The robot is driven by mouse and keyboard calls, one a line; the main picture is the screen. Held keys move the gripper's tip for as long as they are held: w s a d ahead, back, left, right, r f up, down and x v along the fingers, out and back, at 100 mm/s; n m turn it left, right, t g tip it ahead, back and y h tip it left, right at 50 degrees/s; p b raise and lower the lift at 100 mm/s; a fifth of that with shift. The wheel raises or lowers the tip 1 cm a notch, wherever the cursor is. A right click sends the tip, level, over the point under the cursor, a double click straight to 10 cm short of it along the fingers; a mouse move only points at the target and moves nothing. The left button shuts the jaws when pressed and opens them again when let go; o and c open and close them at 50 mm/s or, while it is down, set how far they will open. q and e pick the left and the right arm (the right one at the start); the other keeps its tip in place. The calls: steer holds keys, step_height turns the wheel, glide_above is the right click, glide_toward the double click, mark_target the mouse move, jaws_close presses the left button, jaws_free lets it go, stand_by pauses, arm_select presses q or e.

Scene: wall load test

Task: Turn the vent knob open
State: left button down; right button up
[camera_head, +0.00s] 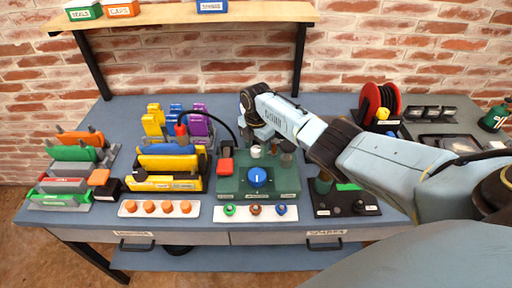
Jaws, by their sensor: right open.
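A green box (228,186) stands on the bench near the middle. A large round blue knob (257,177) with a white mark sits on its front top. A small white knob (256,152) and a grey-brown fitting (287,159) are behind it. Which one is the vent knob I cannot read from the labels. My right gripper (272,147) points down over the back of the box, near the white knob. It is open and appears empty; its fingertips are small and partly hidden. My left gripper is not in view.
A strip with green, brown and blue knobs (256,212) lies in front. Yellow and blue clamps (166,165) stand left; a red reel (380,100) stands back right. A shelf (180,16) hangs above.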

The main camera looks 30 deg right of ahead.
mark_target(256, 149)
step_height(256, 149, up, 13)
steer(key=p, duration=0.1)
steer(key=shift+p, duration=0.3)
steer(key=shift+f, duration=0.1)
